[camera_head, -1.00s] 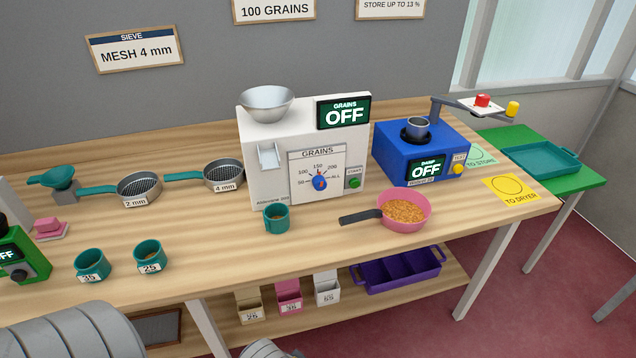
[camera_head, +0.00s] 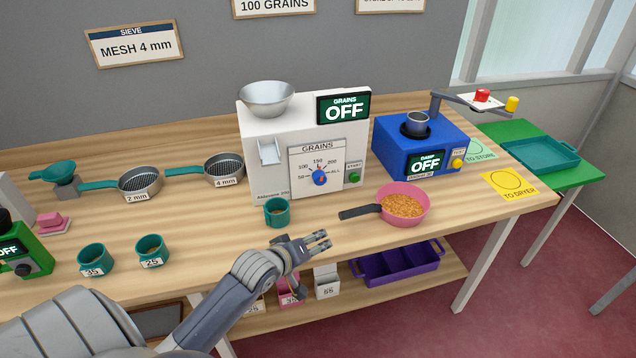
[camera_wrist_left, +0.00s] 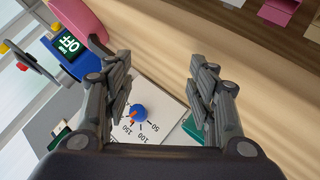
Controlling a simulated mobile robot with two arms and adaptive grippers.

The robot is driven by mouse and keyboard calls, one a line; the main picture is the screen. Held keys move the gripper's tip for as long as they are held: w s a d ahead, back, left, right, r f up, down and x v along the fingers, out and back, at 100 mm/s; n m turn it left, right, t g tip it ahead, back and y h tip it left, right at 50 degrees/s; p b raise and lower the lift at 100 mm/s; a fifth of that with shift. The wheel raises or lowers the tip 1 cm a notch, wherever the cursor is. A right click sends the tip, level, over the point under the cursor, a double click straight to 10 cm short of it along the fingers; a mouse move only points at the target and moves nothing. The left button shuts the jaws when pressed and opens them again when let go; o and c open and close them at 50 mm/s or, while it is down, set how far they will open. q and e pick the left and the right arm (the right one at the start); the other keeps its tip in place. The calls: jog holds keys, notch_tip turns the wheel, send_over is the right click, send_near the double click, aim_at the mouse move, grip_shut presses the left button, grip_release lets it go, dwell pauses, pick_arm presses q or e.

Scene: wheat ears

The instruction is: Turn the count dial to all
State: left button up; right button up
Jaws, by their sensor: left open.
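The white grain counter (camera_head: 279,183) stands at the back of the table, its screen (camera_head: 343,108) reading GRAINS OFF. The blue count dial (camera_head: 319,177) with a red-orange pointer mark is on its front panel, with a scale of 50, 100, 150, 200 and ALL. It also shows in the left wrist view, as a blue dial (camera_wrist_left: 138,112) between my open fingers but farther off. Its exact setting is too small to tell. My left gripper (camera_head: 322,240) is open and empty, in front of the counter and below the dial. My right gripper is not seen.
A teal cup (camera_head: 277,212) stands before the counter, under its chute. A pink pan (camera_head: 404,205) of grain with a dark handle lies to the right. The blue damp meter (camera_head: 422,148) is behind it. Two teal cups, marked 35 (camera_head: 95,259) and 25 (camera_head: 151,250), stand at left.

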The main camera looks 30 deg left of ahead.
aim_at(320, 181)
pick_arm(q)
jog(key=w+a+r+n+t+y, duration=0.1)
jog(key=w+a+r+n+t, duration=0.2)
jog(key=w+a+r+n, duration=0.45)
jog(key=shift+m, duration=0.95)
jog(key=x, duration=0.3)
jog(key=p+x, duration=0.1)
jog(key=x, duration=0.5)
jog(key=shift+a+f, duration=0.2)
jog(key=shift+a, duration=0.2)
jog(key=shift+x, duration=0.85)
jog(key=shift+p, duration=0.3)
jog(key=c, duration=1)
